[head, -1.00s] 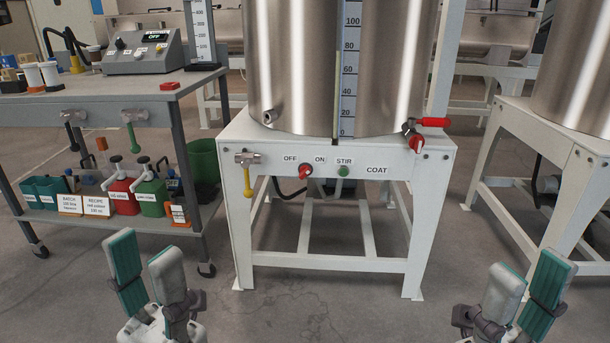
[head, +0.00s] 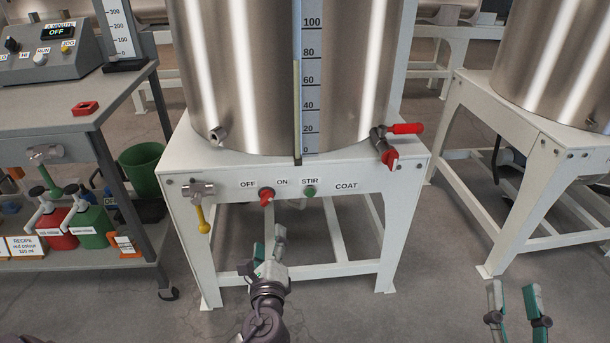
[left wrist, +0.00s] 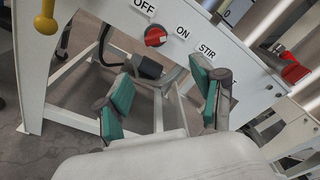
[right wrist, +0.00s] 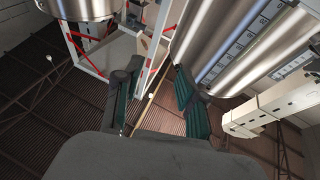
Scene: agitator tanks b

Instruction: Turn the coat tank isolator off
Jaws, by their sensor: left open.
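The coat tank isolator is a red rotary knob (head: 266,195) on the white front beam of the tank stand (head: 378,167), between the labels OFF and ON. It also shows in the left wrist view (left wrist: 155,36); I cannot tell for sure which label it points to. My left gripper (head: 268,246) is open and empty, below and in front of the knob, apart from it. In the left wrist view its fingers (left wrist: 164,75) stand apart with the knob beyond them. My right gripper (head: 513,293) is open and empty at the lower right, far from the knob.
A green STIR button (head: 310,191) sits right of the knob. A yellow-handled valve (head: 202,208) hangs at the left, and a red-handled valve (head: 402,129) is at the right. A grey bench (head: 50,115) stands left, another tank stand (head: 500,125) right. The floor between stands is open.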

